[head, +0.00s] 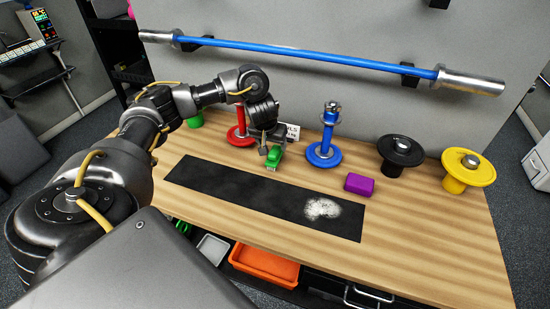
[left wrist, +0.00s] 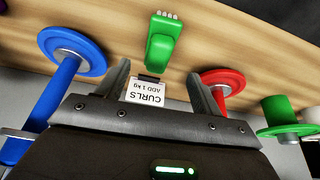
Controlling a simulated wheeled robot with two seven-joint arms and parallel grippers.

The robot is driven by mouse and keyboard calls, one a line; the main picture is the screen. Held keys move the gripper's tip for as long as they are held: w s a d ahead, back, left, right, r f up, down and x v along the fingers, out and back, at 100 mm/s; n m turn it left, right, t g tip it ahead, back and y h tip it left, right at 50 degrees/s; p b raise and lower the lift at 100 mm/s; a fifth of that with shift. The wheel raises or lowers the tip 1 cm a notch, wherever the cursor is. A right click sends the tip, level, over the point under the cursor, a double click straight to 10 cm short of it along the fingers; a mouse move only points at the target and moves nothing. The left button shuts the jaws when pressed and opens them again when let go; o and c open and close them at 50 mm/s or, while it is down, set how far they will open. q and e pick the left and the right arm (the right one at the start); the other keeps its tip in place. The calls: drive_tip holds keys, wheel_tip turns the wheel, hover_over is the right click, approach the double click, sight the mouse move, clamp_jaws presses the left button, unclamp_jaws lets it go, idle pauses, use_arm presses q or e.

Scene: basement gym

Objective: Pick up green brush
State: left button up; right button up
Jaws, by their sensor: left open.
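The green brush (head: 274,158) stands on the wooden bench top near the back edge of the black mat. In the left wrist view the brush (left wrist: 162,42) lies just beyond the fingertips, roughly centred between them, with pale bristles at its far end. My left gripper (head: 272,146) is open and empty, right behind and above the brush. Its two fingers (left wrist: 160,80) show apart in the left wrist view, with no contact visible. My right gripper is in neither view.
A red stand (head: 240,136) and a blue stand (head: 323,155) flank the brush. A white "CURLS" card (left wrist: 146,90) is close behind it. A purple block (head: 359,184), black plate (head: 401,151) and yellow plate (head: 468,168) sit right. The black mat (head: 240,195) bears white powder (head: 322,208).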

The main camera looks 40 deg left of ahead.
sight(274, 151)
use_arm(q)
drive_tip(key=shift+x, duration=0.9)
drive_tip(key=shift+w+f, duration=0.2)
drive_tip(key=shift+f, duration=0.35)
drive_tip(key=x, duration=0.4)
drive_tip(key=shift+w+f, duration=0.1)
drive_tip(key=shift+f, duration=0.1)
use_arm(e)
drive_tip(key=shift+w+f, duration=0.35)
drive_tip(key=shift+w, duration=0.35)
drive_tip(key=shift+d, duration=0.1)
use_arm(q)
drive_tip(key=c, duration=1.1)
drive_tip(key=shift+r, duration=0.1)
drive_tip(key=shift+c, duration=0.2)
